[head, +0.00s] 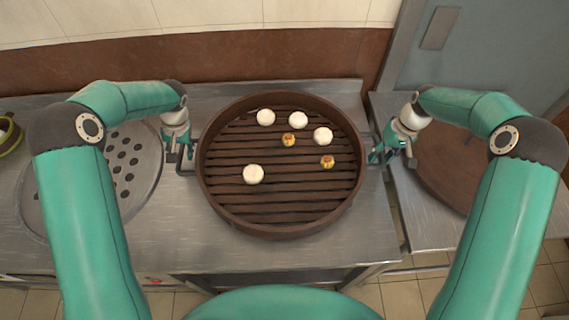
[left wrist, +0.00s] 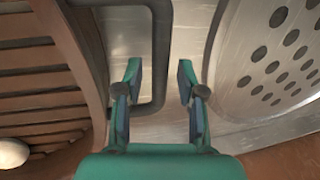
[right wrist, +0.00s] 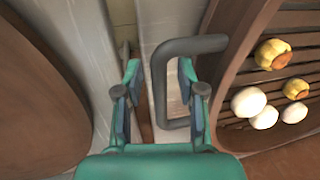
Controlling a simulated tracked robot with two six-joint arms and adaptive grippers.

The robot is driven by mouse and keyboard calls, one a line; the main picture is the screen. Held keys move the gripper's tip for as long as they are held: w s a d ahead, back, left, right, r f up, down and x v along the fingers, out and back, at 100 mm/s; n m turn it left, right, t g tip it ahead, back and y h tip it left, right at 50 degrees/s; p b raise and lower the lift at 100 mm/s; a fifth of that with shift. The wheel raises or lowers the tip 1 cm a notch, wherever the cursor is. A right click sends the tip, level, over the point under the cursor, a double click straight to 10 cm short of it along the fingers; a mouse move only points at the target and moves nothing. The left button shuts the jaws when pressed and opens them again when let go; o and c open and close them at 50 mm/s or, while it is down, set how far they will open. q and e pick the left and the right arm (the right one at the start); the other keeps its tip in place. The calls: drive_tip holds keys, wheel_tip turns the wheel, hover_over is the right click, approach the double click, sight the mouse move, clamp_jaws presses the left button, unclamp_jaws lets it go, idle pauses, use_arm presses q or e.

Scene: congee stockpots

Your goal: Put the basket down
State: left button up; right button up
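The round brown basket (head: 283,232), with a slatted floor, is level over the steel counter and appears to rest on it. It holds several white buns (head: 253,174) and two yellow dumplings (head: 327,161). A dark bar handle sticks out on each side. My left gripper (head: 178,154) is at the left handle; in the left wrist view its open fingers (left wrist: 158,80) stand on both sides of the handle bar (left wrist: 161,50), with gaps. My right gripper (head: 387,153) is at the right handle; in the right wrist view its open fingers (right wrist: 160,82) straddle the handle bar (right wrist: 159,90).
A perforated round steel plate (head: 125,165) lies on the counter (head: 290,256) left of the basket. A brown round lid (head: 440,175) lies on a separate steel table at the right, beyond a gap. A green-rimmed pot (head: 8,135) is at the far left. The counter's front strip is clear.

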drive_tip(key=shift+r, duration=0.15)
use_arm(q)
wheel_tip(320, 180, up, 12)
drive_tip(key=d, duration=0.2)
drive_tip(key=shift+w+d+f, duration=0.15)
drive_tip(key=shift+f, duration=0.05)
use_arm(e)
wheel_tip(320, 180, up, 11)
drive_tip(key=d, duration=0.2)
drive_tip(key=shift+d+r, duration=0.15)
drive_tip(key=shift+r, duration=0.05)
drive_tip(key=shift+w, duration=0.1)
